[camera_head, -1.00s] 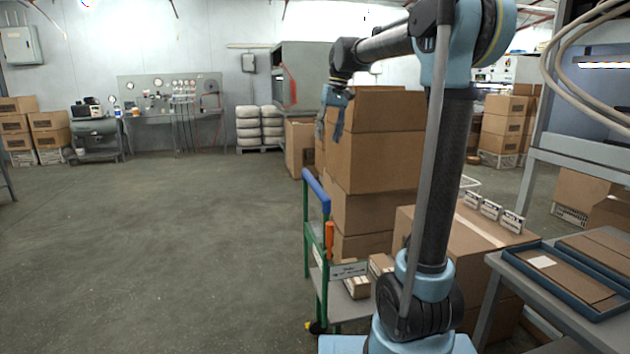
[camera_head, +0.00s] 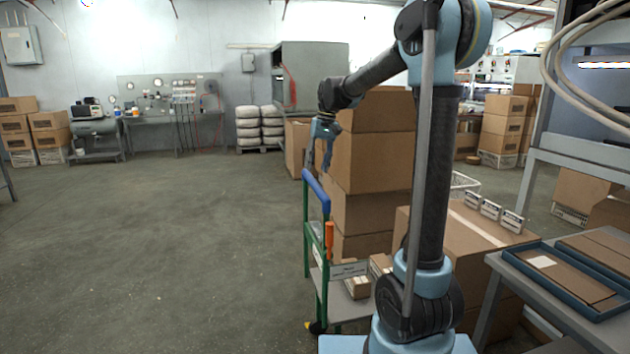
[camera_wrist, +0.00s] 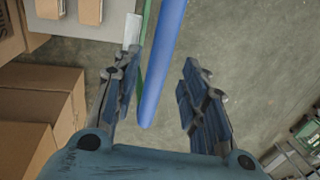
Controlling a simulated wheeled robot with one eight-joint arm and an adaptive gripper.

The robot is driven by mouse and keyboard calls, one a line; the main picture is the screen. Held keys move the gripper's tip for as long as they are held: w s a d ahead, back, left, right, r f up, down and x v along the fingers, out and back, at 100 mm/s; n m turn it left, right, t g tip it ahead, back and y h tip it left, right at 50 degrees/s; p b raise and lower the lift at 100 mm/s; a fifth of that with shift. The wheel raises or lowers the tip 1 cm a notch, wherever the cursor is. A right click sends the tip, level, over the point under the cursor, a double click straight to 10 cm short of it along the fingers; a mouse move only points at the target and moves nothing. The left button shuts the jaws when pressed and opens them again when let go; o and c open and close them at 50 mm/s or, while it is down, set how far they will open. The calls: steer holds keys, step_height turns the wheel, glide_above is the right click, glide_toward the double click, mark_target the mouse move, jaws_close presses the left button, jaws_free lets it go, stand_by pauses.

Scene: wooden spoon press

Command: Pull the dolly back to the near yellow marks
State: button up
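The dolly has a green frame (camera_head: 306,235), a blue handle bar (camera_head: 317,191) across its top and a grey deck (camera_head: 345,308) low down. My gripper (camera_head: 320,168) is just above the far end of the handle in the head view. In the wrist view my gripper (camera_wrist: 160,100) is open, its two dark fingers spread apart. The blue handle (camera_wrist: 163,62) runs between them, nearer the left finger, and nothing is gripped. I cannot tell how far below the fingertips the handle lies. No yellow floor marks are clearly visible.
Small cartons (camera_head: 357,287) and a label plate (camera_head: 349,270) are on the dolly. An orange-handled tool (camera_head: 329,236) hangs at its post. Tall stacked boxes (camera_head: 372,158) stand close to the right. A bench with blue trays (camera_head: 560,290) is at right. The floor (camera_head: 160,240) at left is clear.

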steer(key=shift+s+a+f, duration=0.1)
steer(key=shift+a+f, duration=0.05)
steer(key=shift+f, duration=0.75)
steer(key=shift+a+f, duration=0.2)
steer(key=shift+f, duration=0.75)
steer(key=shift+s+a+f, duration=0.1)
steer(key=shift+a+f, duration=0.05)
steer(key=shift+f, duration=0.75)
jaws_close()
steer(key=shift+d, duration=0.1)
